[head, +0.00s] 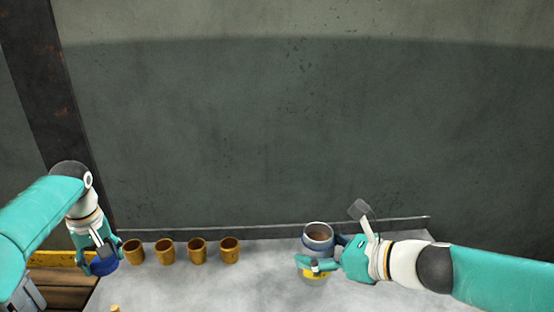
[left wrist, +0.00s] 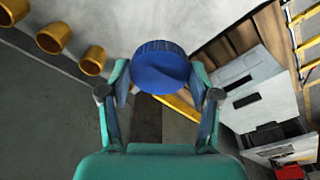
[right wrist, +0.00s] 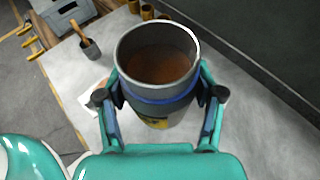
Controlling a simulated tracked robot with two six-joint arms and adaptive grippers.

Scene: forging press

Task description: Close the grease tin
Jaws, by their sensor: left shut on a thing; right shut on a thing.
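The grease tin (head: 317,230) is a grey-and-blue can with a yellow label. It stands upright and open on the table's right part, with brown grease inside. My right gripper (head: 316,265) is shut on its side; in the right wrist view the fingers flank the tin (right wrist: 165,105). A blue round ribbed lid (left wrist: 160,72) is between the fingers of my left gripper (left wrist: 160,85), which is shut on it. In the head view the lid (head: 103,266) is at the table's left edge, far from the tin.
Several brass-coloured cups (head: 165,251) stand in a row between lid and tin. A low rail (head: 270,230) and a dark wall lie behind. A cup with a brush (right wrist: 88,47) shows in the right wrist view.

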